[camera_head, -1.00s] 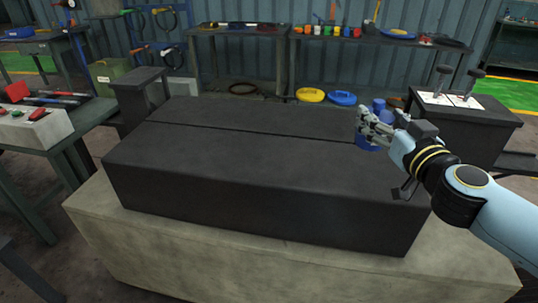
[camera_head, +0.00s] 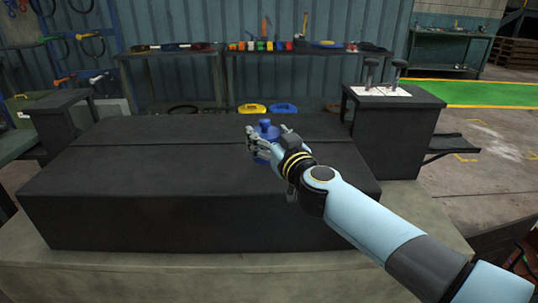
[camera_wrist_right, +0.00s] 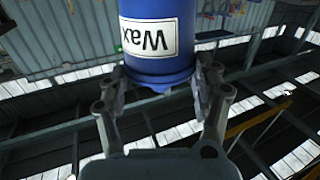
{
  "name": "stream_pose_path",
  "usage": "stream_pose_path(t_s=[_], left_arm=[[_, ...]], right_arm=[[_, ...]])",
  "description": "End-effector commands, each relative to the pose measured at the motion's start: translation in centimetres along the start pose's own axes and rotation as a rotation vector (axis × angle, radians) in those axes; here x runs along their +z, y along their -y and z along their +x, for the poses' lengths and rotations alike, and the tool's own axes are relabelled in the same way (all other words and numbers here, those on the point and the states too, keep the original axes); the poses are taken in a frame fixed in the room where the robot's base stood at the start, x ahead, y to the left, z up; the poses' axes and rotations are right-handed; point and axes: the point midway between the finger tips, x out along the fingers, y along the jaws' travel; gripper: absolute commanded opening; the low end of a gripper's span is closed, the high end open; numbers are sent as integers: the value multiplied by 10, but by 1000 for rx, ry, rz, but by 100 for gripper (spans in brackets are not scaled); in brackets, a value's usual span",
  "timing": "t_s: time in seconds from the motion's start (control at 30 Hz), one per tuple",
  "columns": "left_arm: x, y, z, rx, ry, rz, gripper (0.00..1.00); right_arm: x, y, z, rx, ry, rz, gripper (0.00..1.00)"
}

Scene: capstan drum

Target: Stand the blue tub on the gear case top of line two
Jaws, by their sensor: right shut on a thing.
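My right gripper (camera_head: 257,143) is shut on the blue tub (camera_head: 267,127), over the right part of a large dark block in the head view. I cannot tell whether the tub touches the block. In the right wrist view the tub (camera_wrist_right: 160,68) sits between the two fingers (camera_wrist_right: 160,90), and its white "Wax" label reads upside down. A dark case (camera_head: 398,112) stands at the right with two levers on a white plate on top. I see no marking that tells which surface is line two's gear case top. My left gripper is out of view.
The large dark block (camera_head: 130,180) has a wide, flat, bare top with a seam, on a pale plinth (camera_head: 150,270). A smaller dark box (camera_head: 62,115) stands at the left. A back bench (camera_head: 200,50) holds tools and coloured items.

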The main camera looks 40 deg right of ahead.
Motion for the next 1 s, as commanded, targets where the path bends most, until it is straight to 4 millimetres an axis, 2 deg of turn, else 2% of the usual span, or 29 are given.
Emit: stream_pose_path(t_s=[0.03,0.2,0.47,0.63,0.67,0.83,1.0], left_arm=[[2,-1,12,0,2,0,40],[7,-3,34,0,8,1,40],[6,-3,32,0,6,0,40],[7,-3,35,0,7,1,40],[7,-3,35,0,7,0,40],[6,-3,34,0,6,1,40],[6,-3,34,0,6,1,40]], right_arm=[[12,0,0,0,0,0,20],[35,0,0,0,1,0,20],[32,0,0,0,-1,0,20],[36,0,0,0,-1,-1,20],[37,-1,-1,1,1,0,69],[36,-1,-1,1,1,0,90],[36,-1,-1,1,1,0,90]])
